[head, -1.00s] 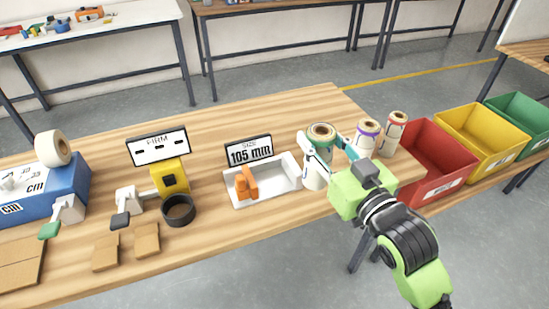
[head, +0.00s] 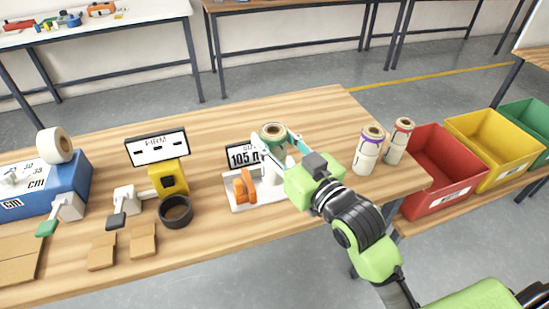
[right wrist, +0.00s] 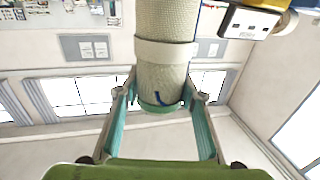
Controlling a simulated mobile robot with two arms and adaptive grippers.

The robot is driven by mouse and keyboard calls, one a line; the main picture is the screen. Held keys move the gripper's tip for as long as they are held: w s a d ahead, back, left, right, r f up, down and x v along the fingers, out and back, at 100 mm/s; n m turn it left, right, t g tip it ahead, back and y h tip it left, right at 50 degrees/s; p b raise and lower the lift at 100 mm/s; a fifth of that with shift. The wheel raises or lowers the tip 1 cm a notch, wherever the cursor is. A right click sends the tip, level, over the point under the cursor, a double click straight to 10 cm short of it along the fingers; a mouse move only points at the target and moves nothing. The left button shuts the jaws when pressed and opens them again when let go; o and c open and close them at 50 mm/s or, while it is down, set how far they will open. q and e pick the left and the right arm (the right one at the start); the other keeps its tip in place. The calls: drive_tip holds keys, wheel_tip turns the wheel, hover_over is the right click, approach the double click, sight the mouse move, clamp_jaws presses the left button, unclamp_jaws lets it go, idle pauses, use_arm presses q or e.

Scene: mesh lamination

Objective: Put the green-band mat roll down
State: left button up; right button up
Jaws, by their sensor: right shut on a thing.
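The green-band mat roll (head: 273,131) is upright in my right gripper (head: 277,147), at the white tray (head: 241,205) of the size gauge. In the right wrist view the pale woven roll (right wrist: 165,75) stands between the two fingers of my right gripper (right wrist: 160,96), its green band at the lower end. The gripper and roll hide part of the tray and of the "105 mm" sign (head: 238,156). I cannot tell whether the roll's base touches the tray. My left gripper is not in view.
A purple-band roll (head: 368,152) and a red-band roll (head: 398,142) stand at the table's right end. Red (head: 437,165), yellow (head: 492,138) and green bins are beyond it. An orange block (head: 244,186) is in the tray. Bare table (head: 215,122) lies behind the sign.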

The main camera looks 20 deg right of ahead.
drive_tip(key=w+d+f, duration=0.2)
drive_tip(key=w+f, duration=0.3)
drive_tip(key=f, duration=0.4)
drive_tip(key=shift+f, duration=0.15)
drive_tip(key=o, duration=1.2)
drive_tip(key=shift+o, duration=0.2)
